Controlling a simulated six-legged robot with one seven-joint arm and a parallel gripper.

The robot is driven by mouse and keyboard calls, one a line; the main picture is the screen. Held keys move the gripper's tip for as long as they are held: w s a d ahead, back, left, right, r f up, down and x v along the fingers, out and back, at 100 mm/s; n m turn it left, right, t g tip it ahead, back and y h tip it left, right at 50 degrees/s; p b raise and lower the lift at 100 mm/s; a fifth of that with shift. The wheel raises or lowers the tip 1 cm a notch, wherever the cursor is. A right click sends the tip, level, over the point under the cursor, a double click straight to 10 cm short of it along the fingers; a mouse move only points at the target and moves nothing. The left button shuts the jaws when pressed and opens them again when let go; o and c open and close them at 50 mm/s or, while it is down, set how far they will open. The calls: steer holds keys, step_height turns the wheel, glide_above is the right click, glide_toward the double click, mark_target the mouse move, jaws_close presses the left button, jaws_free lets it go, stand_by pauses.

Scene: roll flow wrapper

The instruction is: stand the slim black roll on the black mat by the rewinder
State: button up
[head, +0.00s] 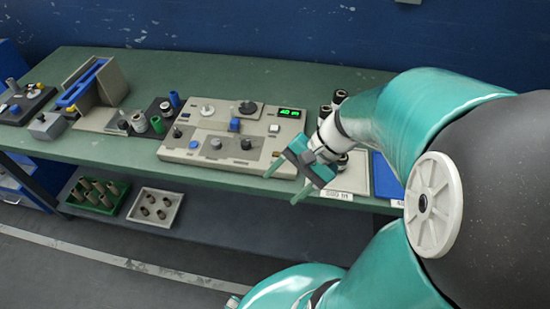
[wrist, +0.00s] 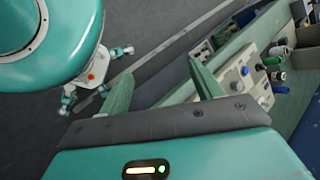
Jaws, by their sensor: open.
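Several dark rolls with pale tops (head: 340,97) stand to the right of the control panel, partly hidden behind my arm. I cannot tell which is the slim black roll. A black mat (head: 165,104) lies left of the panel, beside the grey machine with a blue strip (head: 95,85); I cannot confirm this machine is the rewinder. Blue, green and pale rolls stand at this mat. My gripper (head: 283,186) is open and empty, in front of the panel's right end at the bench edge. Its spread fingers also show in the wrist view (wrist: 160,70).
The control panel (head: 235,135) with knobs and a green display fills the middle of the green bench (head: 250,72). Another dark base (head: 25,105) sits at far left. A green crate (head: 95,195) and a pale tray (head: 155,208) of rolls are below. The back bench strip is clear.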

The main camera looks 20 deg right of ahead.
steer(key=r+n+h, duration=0.1)
steer(key=n, duration=0.1)
steer(key=s+a+r+n+h, duration=0.1)
steer(key=r+h, duration=0.1)
steer(key=a+r+n+h, duration=0.1)
steer(key=n, duration=0.1)
steer(key=shift+s+a+r+n+t+h, duration=0.1)
steer(key=shift+s+r+n+t+h, duration=0.1)
steer(key=shift+n+t+h, duration=0.15)
steer(key=shift+o, duration=0.2)
step_height(320, 180, up, 6)
steer(key=a+n+t+h, duration=0.1)
steer(key=n+t+h, duration=0.2)
steer(key=n, duration=0.1)
steer(key=shift+t, duration=0.35)
steer(key=shift+o, duration=0.2)
steer(key=shift+a+r+n, duration=0.1)
steer(key=shift+r+n, duration=0.2)
steer(key=shift+n, duration=0.05)
